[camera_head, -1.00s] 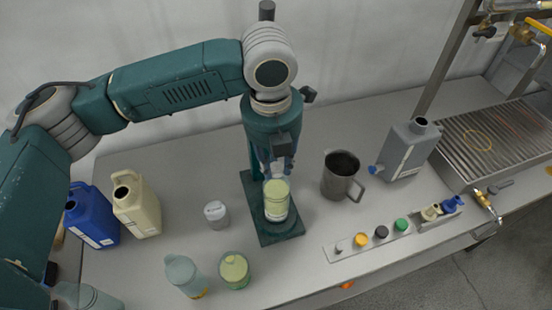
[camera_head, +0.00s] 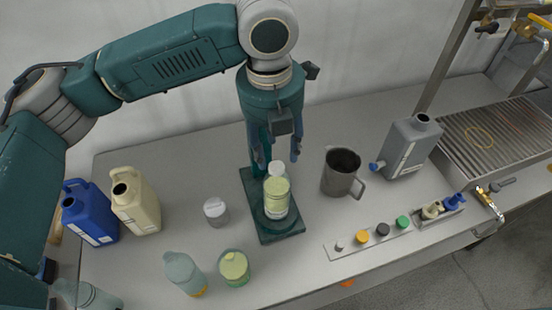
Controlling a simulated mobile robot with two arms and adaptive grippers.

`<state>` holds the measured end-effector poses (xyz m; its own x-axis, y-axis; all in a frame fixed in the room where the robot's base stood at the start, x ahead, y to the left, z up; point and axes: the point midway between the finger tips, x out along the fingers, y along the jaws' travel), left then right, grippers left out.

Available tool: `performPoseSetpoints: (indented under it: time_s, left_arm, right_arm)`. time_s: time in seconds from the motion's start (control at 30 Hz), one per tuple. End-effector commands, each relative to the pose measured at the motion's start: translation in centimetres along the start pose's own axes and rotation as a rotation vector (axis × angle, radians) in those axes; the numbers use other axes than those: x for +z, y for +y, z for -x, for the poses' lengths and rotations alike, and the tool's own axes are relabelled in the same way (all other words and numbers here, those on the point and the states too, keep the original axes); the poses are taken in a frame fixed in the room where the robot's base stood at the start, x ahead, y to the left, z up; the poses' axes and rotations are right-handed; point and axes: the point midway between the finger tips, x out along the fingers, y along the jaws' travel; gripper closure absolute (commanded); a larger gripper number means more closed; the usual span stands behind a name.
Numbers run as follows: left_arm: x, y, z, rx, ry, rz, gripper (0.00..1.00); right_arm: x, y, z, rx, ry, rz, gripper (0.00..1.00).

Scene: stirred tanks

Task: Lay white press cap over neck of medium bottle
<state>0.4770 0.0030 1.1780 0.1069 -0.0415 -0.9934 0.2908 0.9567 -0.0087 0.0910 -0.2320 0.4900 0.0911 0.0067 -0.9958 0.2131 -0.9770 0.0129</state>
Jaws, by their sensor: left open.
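The medium bottle (camera_head: 275,199) holds pale yellow-green liquid and stands upright on a dark green stand plate (camera_head: 286,228). The white press cap (camera_head: 277,169) sits at the top of this bottle, over its neck. From this angle I cannot tell whether it is fully seated or level. My left gripper (camera_head: 277,155) is open just above the cap, one finger to each side, and holds nothing. My right gripper is out of view.
A steel jug (camera_head: 341,174) stands right of the bottle, a white-lidded jar (camera_head: 215,211) left. A strip of coloured caps (camera_head: 368,239), grey canister (camera_head: 410,148), blue jug (camera_head: 89,214), cream jug (camera_head: 134,201), translucent bottle (camera_head: 184,274) and yellow-green container (camera_head: 234,268) stand around.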

Motion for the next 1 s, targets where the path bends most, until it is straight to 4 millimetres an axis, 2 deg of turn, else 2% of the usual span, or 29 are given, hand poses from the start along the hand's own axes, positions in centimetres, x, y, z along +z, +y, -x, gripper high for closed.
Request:
performPoseSetpoints:
  time_s: [0.2,0.4,0.6,1.0]
  left_arm:
    - [0.1,0.0,4.8,0.000,-0.004,0.002,0.55]
    - [0.1,-0.1,7.7,0.000,-0.001,0.002,0.55]
    - [0.0,0.0,8.7,0.000,0.000,0.001,0.55]
    - [0.0,0.0,8.7,0.000,0.001,0.001,0.55]
  right_arm:
    - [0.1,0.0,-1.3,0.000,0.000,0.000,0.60]
    - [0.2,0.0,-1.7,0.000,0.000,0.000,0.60]
    - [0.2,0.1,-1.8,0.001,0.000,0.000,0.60]
    - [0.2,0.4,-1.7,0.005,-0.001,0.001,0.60]
